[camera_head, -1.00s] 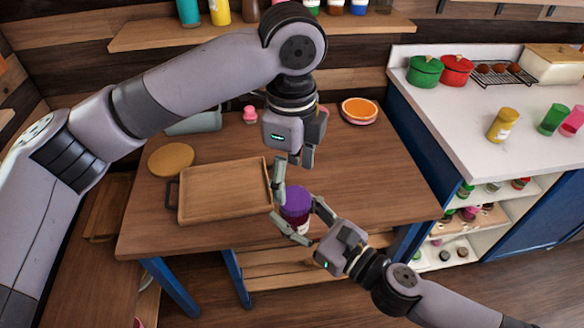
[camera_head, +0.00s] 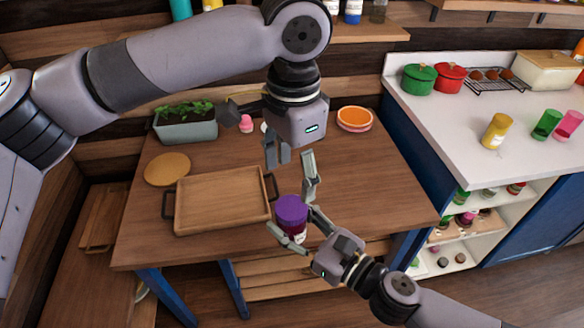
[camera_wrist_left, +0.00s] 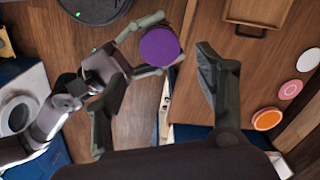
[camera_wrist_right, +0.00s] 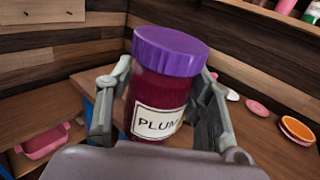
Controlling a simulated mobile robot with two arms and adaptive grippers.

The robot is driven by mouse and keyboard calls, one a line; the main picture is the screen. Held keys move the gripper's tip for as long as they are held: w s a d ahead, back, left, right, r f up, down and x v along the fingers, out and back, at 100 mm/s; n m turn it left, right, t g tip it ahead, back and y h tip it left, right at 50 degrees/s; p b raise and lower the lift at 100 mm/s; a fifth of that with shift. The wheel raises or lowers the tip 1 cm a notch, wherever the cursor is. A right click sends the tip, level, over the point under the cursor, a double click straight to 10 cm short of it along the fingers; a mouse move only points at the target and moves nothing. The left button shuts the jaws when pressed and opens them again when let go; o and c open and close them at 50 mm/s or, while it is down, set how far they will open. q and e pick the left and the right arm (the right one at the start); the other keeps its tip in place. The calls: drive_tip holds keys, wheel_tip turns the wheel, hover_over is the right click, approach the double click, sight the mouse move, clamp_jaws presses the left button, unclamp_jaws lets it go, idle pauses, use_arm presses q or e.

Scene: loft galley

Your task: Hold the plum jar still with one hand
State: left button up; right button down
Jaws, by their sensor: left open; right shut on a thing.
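The plum jar (camera_head: 292,212) has a purple lid and dark red contents. It is between the fingers of my right gripper (camera_head: 292,232), near the front edge of the wooden table. In the right wrist view the jar (camera_wrist_right: 158,95) shows a white PLUM label, with a finger on each side. My right gripper is shut on it. My left gripper (camera_head: 292,168) is open and empty, above and apart from the lid. In the left wrist view the purple lid (camera_wrist_left: 160,47) lies beyond the open fingers. Whether the jar touches the table is unclear.
A wooden tray (camera_head: 222,228) with handles lies left of the jar on the table (camera_head: 350,190). A round board (camera_head: 167,169), a planter (camera_head: 186,131) and orange and pink plates (camera_head: 354,119) stand farther back. A white counter with pots is at right.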

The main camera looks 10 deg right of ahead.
sight(291, 207)
use_arm(q)
drive_tip(key=shift+a+f, duration=0.1)
drive_tip(key=shift+f, duration=3.9)
drive_tip(key=c, duration=1.2)
drive_tip(key=shift+w, duration=0.1)
drive_tip(key=o, duration=1.3)
drive_tip(key=shift+o, duration=0.2)
wheel_tip(291, 207, up, 12)
